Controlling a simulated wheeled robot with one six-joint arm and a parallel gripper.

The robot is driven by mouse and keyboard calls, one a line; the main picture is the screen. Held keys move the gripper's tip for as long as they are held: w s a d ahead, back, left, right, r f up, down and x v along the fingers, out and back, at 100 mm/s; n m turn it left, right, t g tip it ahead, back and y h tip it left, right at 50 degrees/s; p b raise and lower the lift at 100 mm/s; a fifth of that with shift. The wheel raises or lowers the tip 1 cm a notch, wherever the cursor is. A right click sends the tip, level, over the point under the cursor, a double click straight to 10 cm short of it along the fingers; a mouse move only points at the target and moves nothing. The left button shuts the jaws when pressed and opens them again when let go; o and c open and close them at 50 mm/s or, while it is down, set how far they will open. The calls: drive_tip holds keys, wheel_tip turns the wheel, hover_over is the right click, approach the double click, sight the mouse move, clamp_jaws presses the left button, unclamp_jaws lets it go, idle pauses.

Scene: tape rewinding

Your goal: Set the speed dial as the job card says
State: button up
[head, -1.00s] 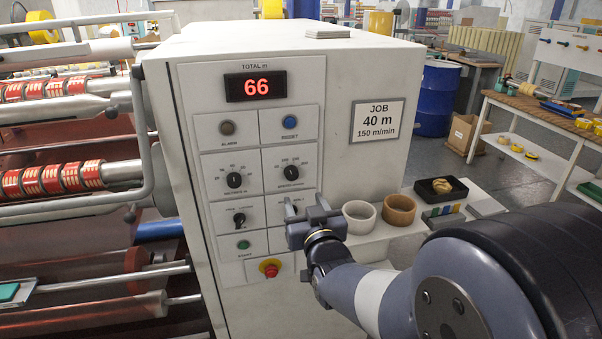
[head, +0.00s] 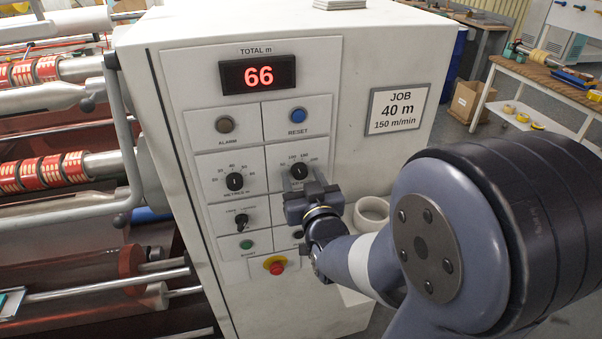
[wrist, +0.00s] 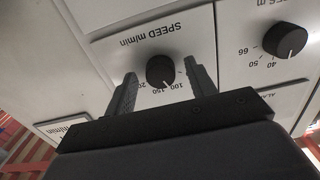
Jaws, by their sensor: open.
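The speed dial (head: 299,171) is a round black knob on the white control panel. The wrist view shows the speed dial (wrist: 161,71) upside down, with marks including 100 and 150; its exact setting is too small to read surely. My gripper (head: 302,188) is open in front of the dial and partly covers its lower part and label. In the wrist view the fingers of my gripper (wrist: 160,75) stand on either side of the dial, with gaps visible. The job card (head: 397,111) reads 40 m and 150 m/min.
The metres dial (head: 235,181) sits just left of the speed dial. The alarm lamp (head: 225,124), blue reset button (head: 298,115), green start button (head: 246,244) and red stop knob (head: 276,267) are nearby. A pale ring (head: 371,213) lies to the right.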

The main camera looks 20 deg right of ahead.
drive_tip(key=c, duration=1)
drive_tip(key=shift+o, duration=0.2)
drive_tip(key=shift+f+m+b, duration=0.1)
drive_tip(key=shift+m+b, duration=0.2)
drive_tip(key=shift+b, duration=0.2)
drive_tip(key=m+b, duration=0.2)
drive_tip(key=b, duration=0.1)
drive_tip(key=shift+f, duration=0.1)
drive_tip(key=m+b, duration=0.3)
drive_tip(key=shift+m+b, duration=1)
drive_tip(key=shift+r, duration=0.25)
